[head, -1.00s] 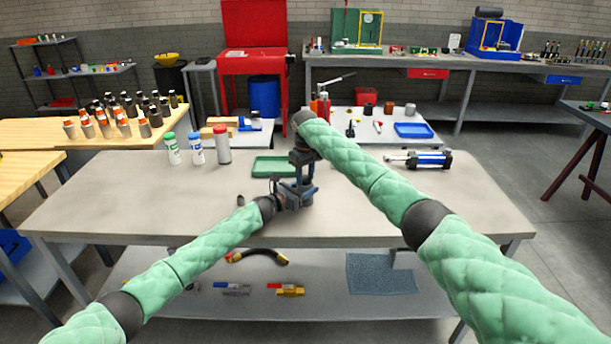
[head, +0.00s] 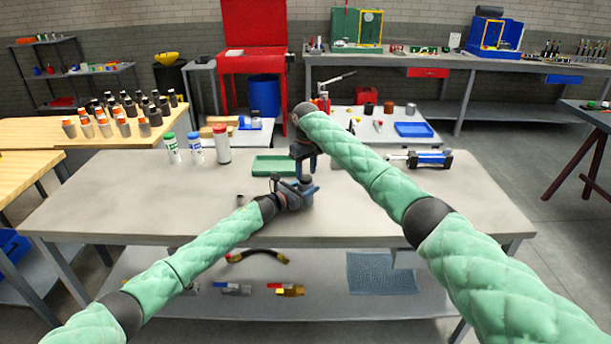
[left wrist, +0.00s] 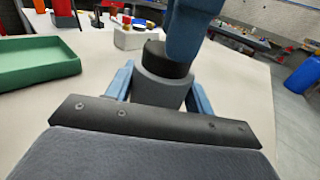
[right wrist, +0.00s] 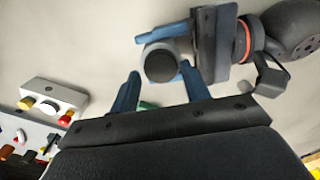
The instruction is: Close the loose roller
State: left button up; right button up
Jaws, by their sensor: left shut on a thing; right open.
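The roller (left wrist: 160,85) is a short grey cylinder with a black top, upright in the left wrist view. My left gripper (head: 302,192) is shut around its grey body. In the right wrist view the roller's round black top (right wrist: 160,66) shows between the left gripper's blue fingers (right wrist: 168,48). My right gripper (head: 305,170) is above the roller. Its two fingers (right wrist: 163,88) are apart with nothing between them, close to the roller's top. One blue right finger (left wrist: 188,35) hides part of the black top in the left wrist view.
A green tray (head: 272,166) lies behind the grippers on the grey table (head: 130,215). Three capped bottles (head: 196,150) stand at its back left. A blue and silver cylinder device (head: 428,159) lies at its right. A small dark piece (head: 240,200) lies left of the grippers. The table's front is clear.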

pick_arm(q)
jog(key=shift+a+r, duration=0.1)
pick_arm(e)
jog(key=shift+a+r, duration=0.1)
jog(key=shift+r, duration=0.6)
jog(key=c, duration=0.7)
jog(key=shift+f, duration=0.9)
jog(key=shift+r, duration=0.15)
pick_arm(q)
jog(key=shift+s+f, duration=0.1)
jog(key=shift+f, duration=0.1)
pick_arm(e)
jog(key=shift+r, duration=1.9)
jog(key=shift+o, duration=0.3)
jog(key=o, duration=0.5)
